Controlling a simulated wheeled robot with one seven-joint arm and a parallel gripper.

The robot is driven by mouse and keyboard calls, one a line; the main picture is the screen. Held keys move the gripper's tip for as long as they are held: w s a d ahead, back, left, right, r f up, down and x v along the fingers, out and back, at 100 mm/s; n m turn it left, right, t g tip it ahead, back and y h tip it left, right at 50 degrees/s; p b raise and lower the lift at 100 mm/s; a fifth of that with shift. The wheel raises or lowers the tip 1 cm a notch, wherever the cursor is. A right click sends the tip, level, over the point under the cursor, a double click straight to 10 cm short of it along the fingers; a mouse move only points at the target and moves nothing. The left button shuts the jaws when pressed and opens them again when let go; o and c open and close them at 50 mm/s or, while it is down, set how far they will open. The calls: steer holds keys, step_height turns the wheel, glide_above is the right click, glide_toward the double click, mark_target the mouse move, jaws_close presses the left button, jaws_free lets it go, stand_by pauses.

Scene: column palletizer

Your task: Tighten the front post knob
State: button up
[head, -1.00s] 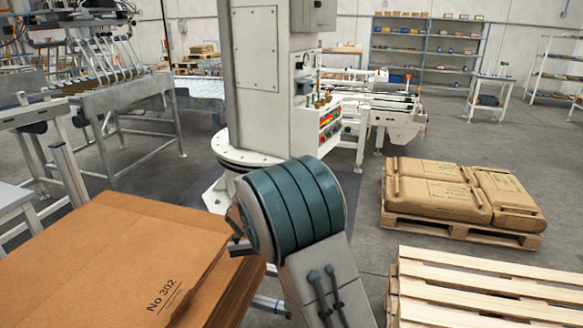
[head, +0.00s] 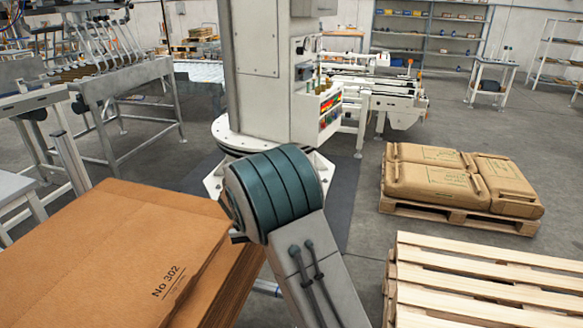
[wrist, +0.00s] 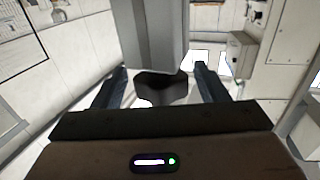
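In the wrist view, a black knob (wrist: 162,88) with a lobed, flared shape sits under a grey post (wrist: 152,35), which I take to be the front post. My gripper (wrist: 160,70) is open, with one dark finger on each side of the knob. Gaps show between the knob and both fingers, so it looks unclamped. The knob's lower part is hidden behind the gripper's body. In the head view, my arm covers the gripper and the knob cannot be made out.
In the head view, a white column machine (head: 265,75) stands behind my arm on a round base. A cardboard stack (head: 110,250) is at lower left. A pallet of brown sacks (head: 450,185) and an empty wooden pallet (head: 480,285) are at right. A small grey box (wrist: 242,55) is beyond the right finger.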

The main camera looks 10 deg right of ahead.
steer(key=shift+a+f, duration=0.1)
steer(key=shift+s+a, duration=0.25)
steer(key=b+v, duration=0.2)
steer(key=v, duration=1.1)
steer(key=w+d+r+n+t+y, duration=0.1)
steer(key=w+r+n+t+y, duration=0.2)
steer(key=y, duration=0.3)
steer(key=s+d+f+n+g+y, duration=0.2)
steer(key=s+d+g, duration=0.2)
steer(key=s, duration=0.7)
steer(key=s+d+f+n+g+y, duration=0.2)
steer(key=s+d+f+g, duration=0.1)
steer(key=s, duration=0.8)
steer(key=s+d+f+n+g+y, duration=0.2)
steer(key=s+d+f+g+y, duration=0.1)
steer(key=s, duration=0.8)
steer(key=shift+s+d+f+g, duration=0.15)
steer(key=shift+s+d+g, duration=0.2)
steer(key=shift+d+g, duration=0.65)
steer(key=shift+a, duration=0.1)
